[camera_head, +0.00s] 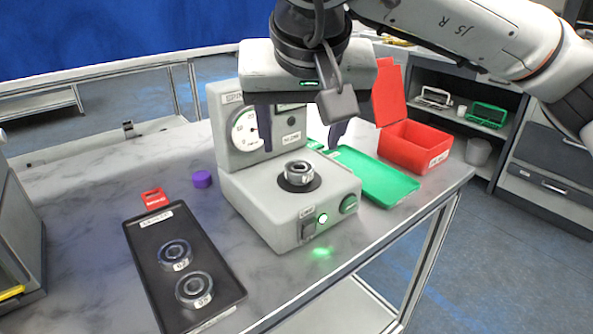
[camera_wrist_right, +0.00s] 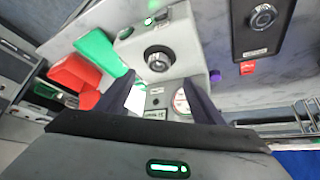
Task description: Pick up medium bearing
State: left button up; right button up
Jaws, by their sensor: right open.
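A metal bearing (camera_head: 298,173) sits on the dark round seat on top of the grey tester (camera_head: 255,200); it also shows in the right wrist view (camera_wrist_right: 159,60). Two more bearings, a far one (camera_head: 174,254) and a near one (camera_head: 194,289), lie in the black tray (camera_head: 143,256). I cannot tell from the labels which is the medium one. My right gripper (camera_head: 301,140) points down above the tester, its fingers spread wide, empty and apart from the bearing. In its wrist view the open fingers (camera_wrist_right: 160,90) frame the tester. My left gripper is not in view.
The tester's upright back with a dial (camera_head: 245,130) stands close to the right gripper. A green tray (camera_head: 375,175) and an open red box (camera_head: 412,148) are at the right. Bare marble table shows at the left.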

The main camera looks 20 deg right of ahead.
aim_at(299, 170)
jog(key=x, duration=0.4)
jog(key=shift+w+d+f, duration=0.1)
jog(key=shift+w+f, duration=0.05)
jog(key=shift+f, duration=0.15)
jog(key=shift+x, duration=2.4)
jog(key=shift+w+d+r, duration=0.1)
jog(key=shift+w+r, duration=0.05)
jog(key=c, duration=1.3)
